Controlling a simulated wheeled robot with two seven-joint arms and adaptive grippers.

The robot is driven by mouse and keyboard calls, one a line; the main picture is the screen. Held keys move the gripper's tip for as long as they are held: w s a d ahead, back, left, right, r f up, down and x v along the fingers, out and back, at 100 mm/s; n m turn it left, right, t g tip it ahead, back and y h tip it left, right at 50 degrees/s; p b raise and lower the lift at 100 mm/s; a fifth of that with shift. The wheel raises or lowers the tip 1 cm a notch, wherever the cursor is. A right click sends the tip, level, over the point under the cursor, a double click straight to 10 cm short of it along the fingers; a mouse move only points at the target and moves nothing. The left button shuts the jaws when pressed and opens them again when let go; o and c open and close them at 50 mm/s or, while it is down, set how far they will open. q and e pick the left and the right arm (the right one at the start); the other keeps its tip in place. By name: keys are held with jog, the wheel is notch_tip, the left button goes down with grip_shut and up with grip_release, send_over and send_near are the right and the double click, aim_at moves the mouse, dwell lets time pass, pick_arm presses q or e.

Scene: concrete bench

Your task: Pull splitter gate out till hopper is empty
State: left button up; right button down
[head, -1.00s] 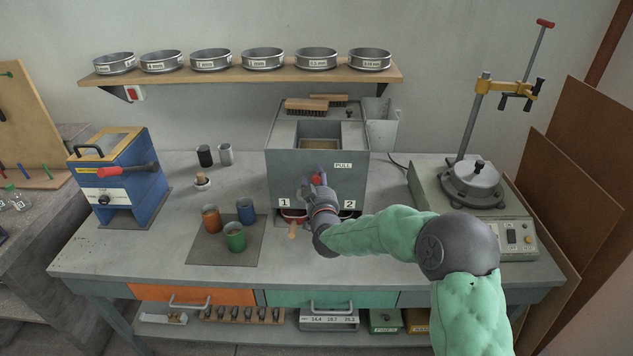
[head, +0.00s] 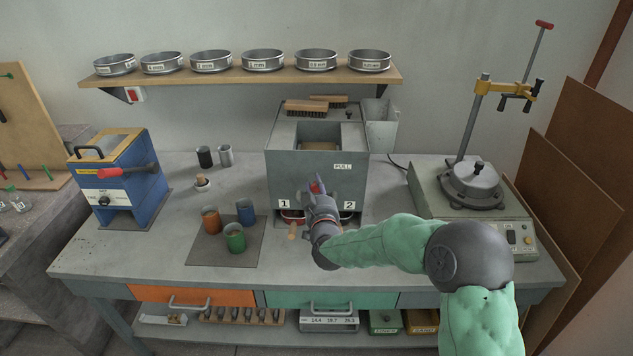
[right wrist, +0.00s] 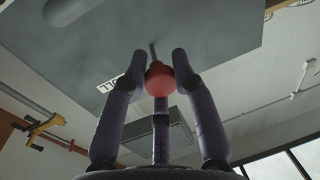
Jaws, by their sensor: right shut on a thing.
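The splitter (head: 285,165) is a grey box on the bench, with a PULL label on its front and an open hopper (head: 319,146) on top. Its floor shows grey-brown; I cannot tell how much material is in it. The gate's red ball knob (right wrist: 159,79) sits on a thin rod out of the splitter's front. My right gripper (head: 317,190) is shut on this knob, its fingers around it in the right wrist view (right wrist: 160,85). In the head view the fingers mostly hide the knob. My left gripper is not in view.
Red pans marked 1 and 2 (head: 291,215) sit in the splitter's base, a wooden-handled tool before them. Orange, blue and green cups (head: 235,238) stand on a mat (head: 208,252) at left. A blue machine (head: 118,180) stands far left, a sieve shaker (head: 470,190) right.

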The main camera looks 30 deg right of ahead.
jog(key=shift+s+a+f, duration=0.1)
jog(key=shift+s+a, duration=0.25)
jog(key=shift+f, duration=0.2)
jog(key=c, duration=1)
grip_release()
jog(key=shift+s, duration=0.1)
jog(key=shift+r, duration=0.15)
jog(key=shift+s+a+r, duration=0.1)
jog(key=shift+s+a, duration=0.1)
jog(key=shift+s, duration=0.3)
jog(key=v, duration=1.1)
